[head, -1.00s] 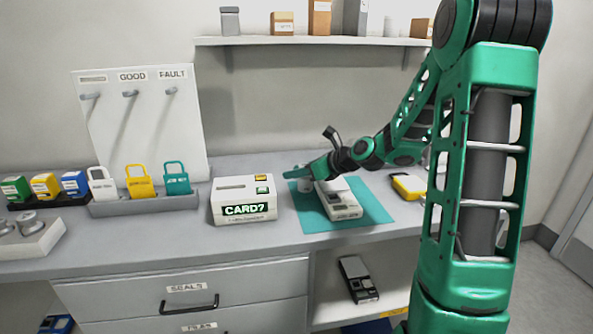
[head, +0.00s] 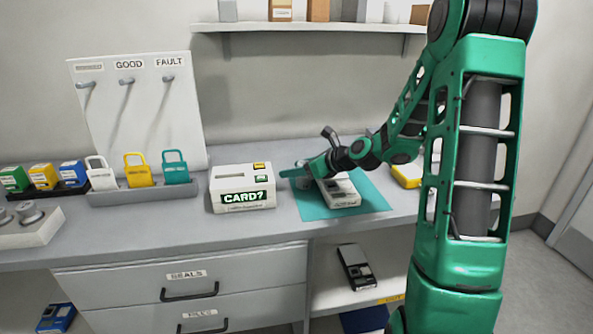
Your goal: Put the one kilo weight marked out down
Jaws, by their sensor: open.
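A small grey cylinder (head: 304,183), which looks like a weight, is on the left part of the teal mat (head: 365,203). My gripper (head: 297,172) is directly over it and hides its top. The gripper is open; whether its fingers touch the cylinder I cannot tell. A white device with a dark display (head: 343,197) lies on the mat just right of the cylinder, partly behind my arm. Any marking on the cylinder is too small to read. More grey weights (head: 30,213) sit in a pale block (head: 40,234) at the far left.
A white box reading "CARD?" (head: 241,198) stands left of the mat. Colored padlocks (head: 138,172) stand in a grey rack further left. A yellow device (head: 405,173) is right of the mat. A shelf (head: 300,28) runs above. Clear counter lies in front.

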